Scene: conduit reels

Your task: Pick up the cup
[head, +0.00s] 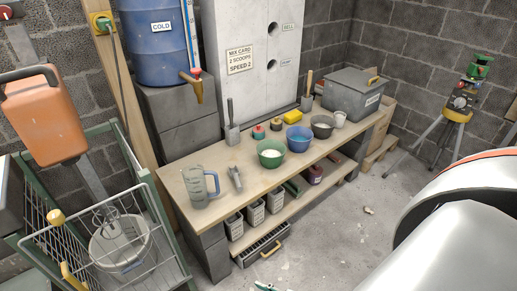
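A small whitish cup (339,119) stands upright near the far right end of the wooden workbench (215,160). It is just right of a dark bowl (322,126) and in front of the grey lidded box (352,92). A larger clear measuring jug (196,187) with a blue handle stands at the near left end of the bench. Neither of my grippers can be made out in the head view.
A green bowl (271,154) with white contents, a blue bowl (299,139), a metal scoop (236,178) and a yellow sponge (293,116) are on the bench. A mixing frame (120,135) with a bucket stands left. A large silvery rounded body (455,245) fills the lower right.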

